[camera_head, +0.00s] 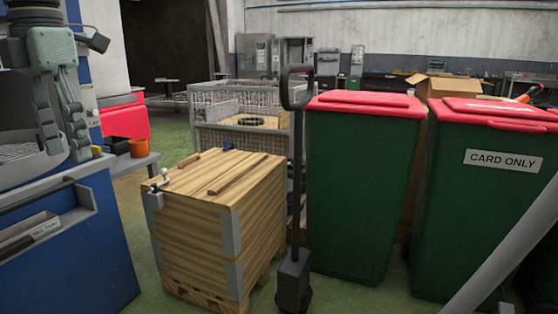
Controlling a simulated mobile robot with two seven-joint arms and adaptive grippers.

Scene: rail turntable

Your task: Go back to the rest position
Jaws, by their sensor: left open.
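My left gripper (66,140) hangs at the upper left with its fingers pointing down. Its two fingers are apart and I see nothing between them. It is in front of a blue and grey machine or cabinet (75,262). I cannot tell how far it is above the grey surface behind it. My right gripper is not in view.
A wooden crate (190,245) on a pallet stands in the middle. A black pallet-truck handle (297,190) rises beside it. Green bins with red lids (360,190) (475,215) fill the right. A wire cage (215,105) stands behind. Green floor (140,215) shows between cabinet and crate.

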